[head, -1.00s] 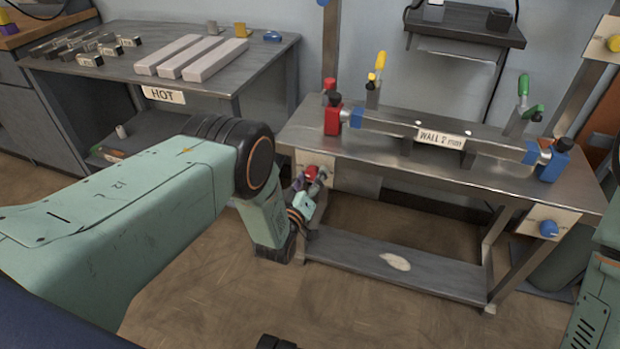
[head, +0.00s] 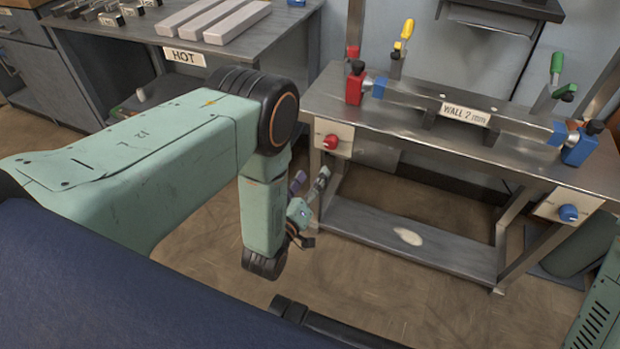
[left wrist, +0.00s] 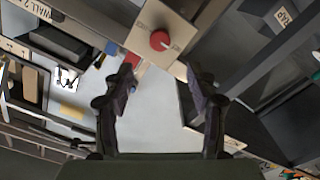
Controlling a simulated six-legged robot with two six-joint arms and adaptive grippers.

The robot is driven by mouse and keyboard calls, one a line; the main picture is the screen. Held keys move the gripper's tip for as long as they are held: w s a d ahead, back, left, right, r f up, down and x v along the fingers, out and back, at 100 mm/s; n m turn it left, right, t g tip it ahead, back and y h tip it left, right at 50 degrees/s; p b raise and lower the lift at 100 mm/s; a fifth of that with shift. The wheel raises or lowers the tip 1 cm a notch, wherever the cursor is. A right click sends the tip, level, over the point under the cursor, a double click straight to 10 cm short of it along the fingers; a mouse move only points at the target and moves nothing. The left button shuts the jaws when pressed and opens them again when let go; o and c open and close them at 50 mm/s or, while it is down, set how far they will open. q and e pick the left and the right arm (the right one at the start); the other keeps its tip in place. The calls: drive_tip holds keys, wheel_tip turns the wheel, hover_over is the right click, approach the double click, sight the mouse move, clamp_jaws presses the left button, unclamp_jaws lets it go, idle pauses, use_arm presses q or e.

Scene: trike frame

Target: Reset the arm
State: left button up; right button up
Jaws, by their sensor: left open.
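My left arm comes in from the left in the head view and bends down at a black-ringed joint. My left gripper (head: 308,194) is in front of the left end of the steel bench (head: 345,110), below and beside the red knob (head: 330,142). In the left wrist view the two fingers of the left gripper (left wrist: 160,85) are spread apart with nothing between them. The red knob (left wrist: 159,40) on its pale plate shows beyond the fingertips, apart from them. My right gripper is not in view.
The bench carries a tube labelled WALL 2 mm (head: 466,112) between a red clamp (head: 355,84) and a blue clamp (head: 580,148). A blue knob (head: 568,212) is at its right end. A table labelled HOT (head: 184,57) stands back left. Open floor lies in front.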

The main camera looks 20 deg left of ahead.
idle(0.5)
use_arm(q)
drive_tip(key=s+f+m+g, duration=0.3)
drive_tip(key=s+f+g, duration=0.4)
drive_tip(key=s+f, duration=0.25)
drive_tip(key=s+a+f+m+g+p, duration=0.2)
drive_tip(key=s+g, duration=0.3)
drive_tip(key=s, duration=0.5)
drive_tip(key=s+a+r+m+g+p, duration=0.1)
drive_tip(key=s+r+g+p, duration=0.4)
drive_tip(key=s+r, duration=0.7)
drive_tip(key=shift+s+r+g+y, duration=0.35)
drive_tip(key=shift+s+g, duration=0.15)
drive_tip(key=shift+s, duration=1.25)
